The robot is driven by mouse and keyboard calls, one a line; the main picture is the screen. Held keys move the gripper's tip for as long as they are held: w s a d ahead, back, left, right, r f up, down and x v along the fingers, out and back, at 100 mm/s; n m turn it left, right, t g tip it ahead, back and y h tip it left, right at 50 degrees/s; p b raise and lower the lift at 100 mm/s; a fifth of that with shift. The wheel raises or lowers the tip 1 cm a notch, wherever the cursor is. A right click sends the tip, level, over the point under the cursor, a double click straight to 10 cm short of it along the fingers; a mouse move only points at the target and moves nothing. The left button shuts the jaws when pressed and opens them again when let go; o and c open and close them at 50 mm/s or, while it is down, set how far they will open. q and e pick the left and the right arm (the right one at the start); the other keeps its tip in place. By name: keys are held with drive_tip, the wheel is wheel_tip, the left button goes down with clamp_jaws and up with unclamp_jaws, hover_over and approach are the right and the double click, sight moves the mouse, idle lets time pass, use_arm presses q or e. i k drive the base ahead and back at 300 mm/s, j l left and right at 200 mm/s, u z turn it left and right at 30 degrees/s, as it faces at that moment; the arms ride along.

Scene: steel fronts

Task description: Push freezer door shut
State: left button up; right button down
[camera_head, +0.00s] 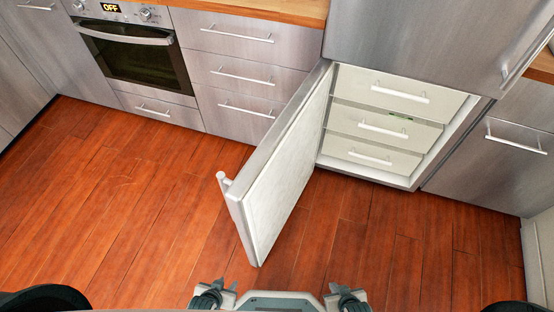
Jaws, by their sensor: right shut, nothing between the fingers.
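The freezer door (288,165) stands wide open, swung out from its hinge side on the left of the freezer. Its pale inner face is turned to the right, and a handle (223,181) sticks out near its free edge. The freezer body (427,146) is open at the front and shows white drawers (383,129) with bar handles, all pushed in. The door's free end reaches over the floor toward me. No gripper fingers can be made out. Only dark rounded parts, apparently of my arms, show at the bottom left and right edges, apart from the door.
My base shows at the bottom middle, just short of the door. An oven (135,60) and steel drawers (240,75) line the back left. A steel cabinet (497,150) stands right of the freezer. The wooden floor (110,200) is clear on both sides of the door.

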sight(261, 200)
drive_tip(key=i+j, duration=0.1)
drive_tip(key=j, duration=0.5)
drive_tip(key=i+j, duration=0.1)
drive_tip(key=j, duration=0.45)
drive_tip(key=i+j, duration=0.1)
drive_tip(key=j, duration=0.5)
drive_tip(key=i+j, duration=0.1)
drive_tip(key=j, duration=0.45)
drive_tip(key=i+j, duration=0.1)
drive_tip(key=j, duration=0.5)
drive_tip(key=z, duration=1.5)
